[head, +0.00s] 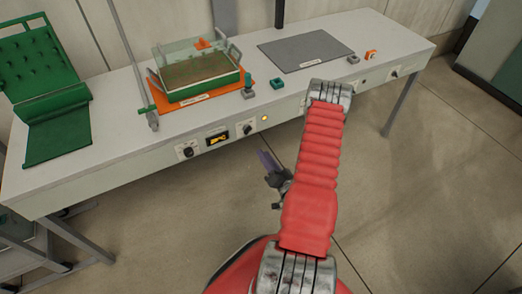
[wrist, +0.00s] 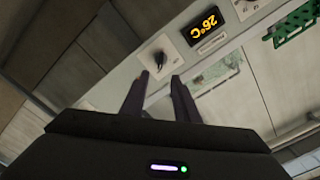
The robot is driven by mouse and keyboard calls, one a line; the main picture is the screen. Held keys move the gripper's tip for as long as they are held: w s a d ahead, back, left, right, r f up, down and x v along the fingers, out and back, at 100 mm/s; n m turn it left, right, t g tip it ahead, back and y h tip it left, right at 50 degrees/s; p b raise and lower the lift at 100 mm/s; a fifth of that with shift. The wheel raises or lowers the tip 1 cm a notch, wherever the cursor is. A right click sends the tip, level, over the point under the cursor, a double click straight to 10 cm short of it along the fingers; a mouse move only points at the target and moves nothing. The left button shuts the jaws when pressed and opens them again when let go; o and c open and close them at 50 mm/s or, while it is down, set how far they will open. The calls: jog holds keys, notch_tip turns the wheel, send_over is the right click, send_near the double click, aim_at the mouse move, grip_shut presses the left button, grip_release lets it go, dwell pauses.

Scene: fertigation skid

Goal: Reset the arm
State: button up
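My arm, sleeved in red, reaches out over the floor in front of the bench in the head view. My gripper (head: 268,165) hangs below the level of the bench top, partly hidden behind the arm. In the wrist view my gripper (wrist: 160,77) shows two dark fingers standing apart with nothing between them. The fingers point towards the bench's front panel, with a visible gap to it in the head view.
Open floor (head: 430,200) lies right.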

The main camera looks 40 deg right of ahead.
jog(key=shift+s+a, duration=0.15)
jog(key=shift+s, duration=0.3)
dwell(0.3)
jog(key=s+a+f+n+g+y, duration=0.1)
jog(key=s+f+n+g+y, duration=0.1)
jog(key=s+f+g, duration=0.4)
jog(key=s+a+f+n+g+y, duration=0.1)
jog(key=f+g, duration=0.3)
jog(key=f, duration=0.4)
jog(key=s+a+r+n+g+y, duration=0.1)
jog(key=a+r+n+g, duration=0.2)
jog(key=r, duration=0.8)
jog(key=s+a+r+g, duration=0.1)
jog(key=a+r+g, duration=0.25)
jog(key=r, duration=0.85)
jog(key=s+a+r+n+t, duration=0.1)
jog(key=a+r+n+t, duration=0.1)
jog(key=a+r, duration=1)
jog(key=a+r+n+t+y, duration=0.1)
jog(key=a+r+n+t, duration=0.2)
jog(key=a+r, duration=0.9)
notch_tip(320, 180, up, 6)
jog(key=shift+s+f+n, duration=0.1)
jog(key=shift+s+n, duration=0.3)
jog(key=shift+n, duration=0.3)
